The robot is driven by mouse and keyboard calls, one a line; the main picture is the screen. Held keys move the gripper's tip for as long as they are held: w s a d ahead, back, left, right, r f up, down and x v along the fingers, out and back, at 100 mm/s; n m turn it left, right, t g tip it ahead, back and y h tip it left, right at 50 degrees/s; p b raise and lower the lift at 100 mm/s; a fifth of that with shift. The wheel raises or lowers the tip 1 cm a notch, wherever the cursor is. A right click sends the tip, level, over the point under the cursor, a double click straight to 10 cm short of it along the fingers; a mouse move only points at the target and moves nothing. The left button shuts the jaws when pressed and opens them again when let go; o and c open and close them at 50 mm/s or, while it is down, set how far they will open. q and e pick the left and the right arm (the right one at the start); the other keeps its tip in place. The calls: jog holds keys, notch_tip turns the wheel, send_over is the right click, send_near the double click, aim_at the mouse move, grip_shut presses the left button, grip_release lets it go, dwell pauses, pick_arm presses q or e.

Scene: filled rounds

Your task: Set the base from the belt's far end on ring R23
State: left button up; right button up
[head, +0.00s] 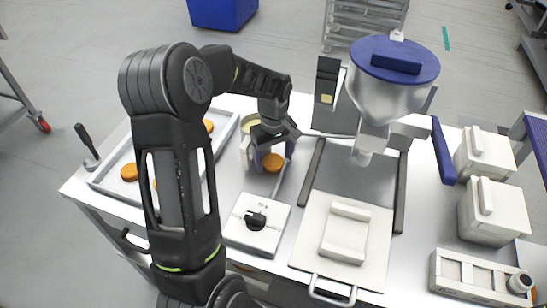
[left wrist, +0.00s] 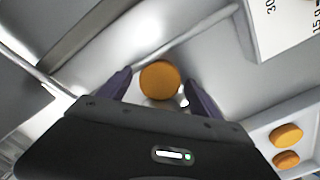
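An orange-brown round base (head: 273,162) lies on a light surface below my left gripper (head: 274,154). In the left wrist view the same base (left wrist: 159,80) sits between the two dark purple fingers of the left gripper (left wrist: 158,84). The fingers are apart, with a gap on each side of the base. More rounds (head: 129,172) lie on the tray (head: 103,183) at left, partly hidden by my arm. I cannot make out a ring marked R23, nor tell clearly which surface is the belt. My right gripper is not in view.
A hopper machine (head: 390,95) with a blue lid stands over a dark-edged bed (head: 355,172). A white box with a black knob (head: 256,222) and a handled white plate (head: 312,240) stand in front. White containers (head: 490,212) fill the right side.

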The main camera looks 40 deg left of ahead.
aim_at(273, 159)
pick_arm(q)
notch_tip(273, 159, up, 12)
jog(key=shift+r, duration=0.2)
dwell(0.6)
jog(key=shift+s+f, duration=0.1)
dwell(0.5)
